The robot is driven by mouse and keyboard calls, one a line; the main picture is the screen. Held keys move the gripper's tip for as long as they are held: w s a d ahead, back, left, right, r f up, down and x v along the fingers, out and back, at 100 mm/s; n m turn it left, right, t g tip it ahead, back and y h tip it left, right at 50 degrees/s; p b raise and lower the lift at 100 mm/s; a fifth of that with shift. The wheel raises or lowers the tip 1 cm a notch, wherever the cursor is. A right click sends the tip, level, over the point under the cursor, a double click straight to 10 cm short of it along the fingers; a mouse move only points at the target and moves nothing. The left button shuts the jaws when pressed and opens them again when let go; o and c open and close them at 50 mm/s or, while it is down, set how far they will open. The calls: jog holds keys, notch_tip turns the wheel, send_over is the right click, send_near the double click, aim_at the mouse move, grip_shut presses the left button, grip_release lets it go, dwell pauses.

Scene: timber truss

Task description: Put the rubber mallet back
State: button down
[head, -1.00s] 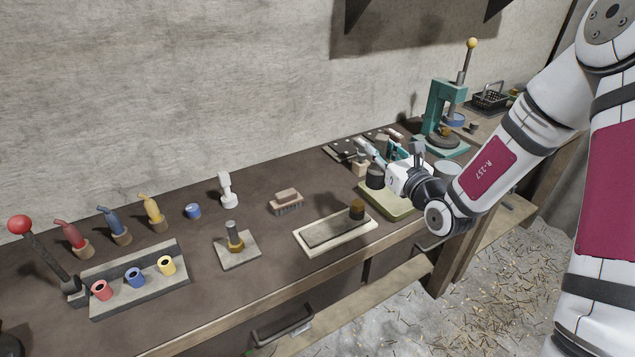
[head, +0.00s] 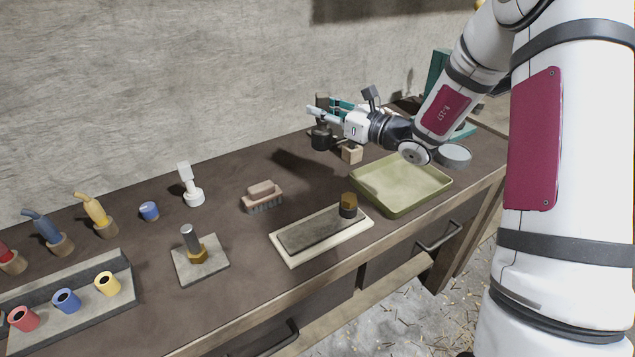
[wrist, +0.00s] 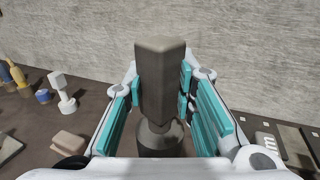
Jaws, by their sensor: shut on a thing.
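The rubber mallet, with a grey handle pointing up and a black round head below, shows in the head view (head: 322,140) and the wrist view (wrist: 160,75). My gripper (head: 322,113) is shut on its handle, with a teal-padded finger on each side in the wrist view (wrist: 160,90). The mallet is upright and appears raised above the back of the bench (head: 235,275). My gripper partly hides its middle in the head view. Which spot belongs to the mallet is not clear.
An empty green tray (head: 402,205) lies right of the mallet, with a wooden block (head: 352,155) behind it. A whetstone (head: 318,232) on a pale base, a brush (head: 262,200) and a white upright tool (head: 191,187) stand to the left. The bench between mallet and brush is clear.

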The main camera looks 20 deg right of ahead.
aim_at(322, 147)
jog(key=shift+w+f+y, duration=0.3)
jog(key=shift+f, duration=0.15)
jog(key=shift+d+f, duration=0.1)
jog(key=shift+f, duration=4.65)
jog(key=shift+f, duration=0.2)
jog(key=c, duration=1.3)
grip_release()
jog(key=shift+s, duration=0.1)
jog(key=shift+c, duration=0.2)
